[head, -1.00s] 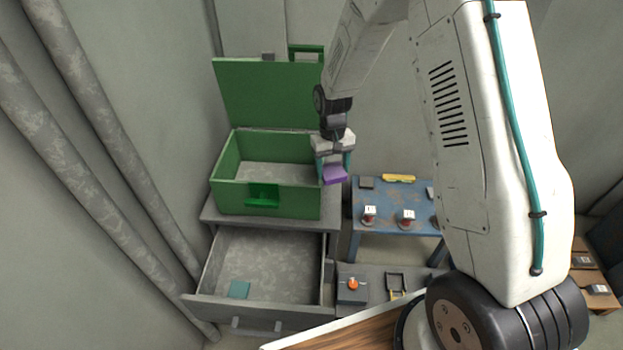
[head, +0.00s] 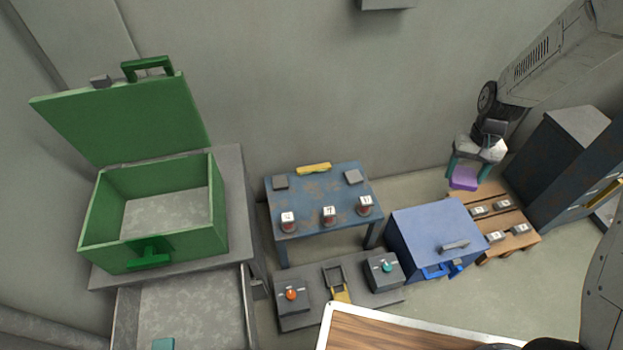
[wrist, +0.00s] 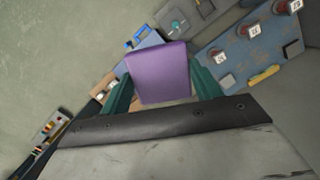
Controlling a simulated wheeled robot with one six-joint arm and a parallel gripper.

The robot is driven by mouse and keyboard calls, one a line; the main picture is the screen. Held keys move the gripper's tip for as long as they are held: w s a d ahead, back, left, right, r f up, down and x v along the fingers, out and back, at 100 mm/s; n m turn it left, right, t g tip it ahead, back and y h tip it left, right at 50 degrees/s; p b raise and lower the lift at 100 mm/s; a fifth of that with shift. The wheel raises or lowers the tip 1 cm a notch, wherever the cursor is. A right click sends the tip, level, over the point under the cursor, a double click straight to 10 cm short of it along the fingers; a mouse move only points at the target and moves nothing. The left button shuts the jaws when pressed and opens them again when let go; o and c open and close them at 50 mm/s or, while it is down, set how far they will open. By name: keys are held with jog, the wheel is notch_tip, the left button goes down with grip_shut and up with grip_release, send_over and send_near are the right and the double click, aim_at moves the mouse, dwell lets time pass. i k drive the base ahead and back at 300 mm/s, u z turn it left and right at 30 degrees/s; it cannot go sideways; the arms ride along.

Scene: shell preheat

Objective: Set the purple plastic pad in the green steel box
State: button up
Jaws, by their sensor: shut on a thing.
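The purple pad (head: 464,179) is held between the teal fingers of my gripper (head: 466,172), at the right in the head view, above the wooden pallet. In the wrist view the pad (wrist: 158,72) sits between both fingers of my gripper (wrist: 160,88). The green steel box (head: 180,245) stands at the left in the head view on a grey cabinet, far from my gripper. Its lid (head: 125,120) is raised, and the inside that shows is bare.
Below the box an open drawer (head: 190,310) holds a teal pad (head: 163,344). A blue table (head: 325,190) with several numbered items, a blue box (head: 437,235), a wooden pallet (head: 520,241) and a dark cabinet (head: 570,160) stand to the right. Open wall space lies above the blue table.

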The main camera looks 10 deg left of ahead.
aim_at(170, 223)
jog(key=z, duration=0.15)
jog(key=k, duration=0.85)
jog(key=u, duration=1.65)
jog(key=i, duration=1)
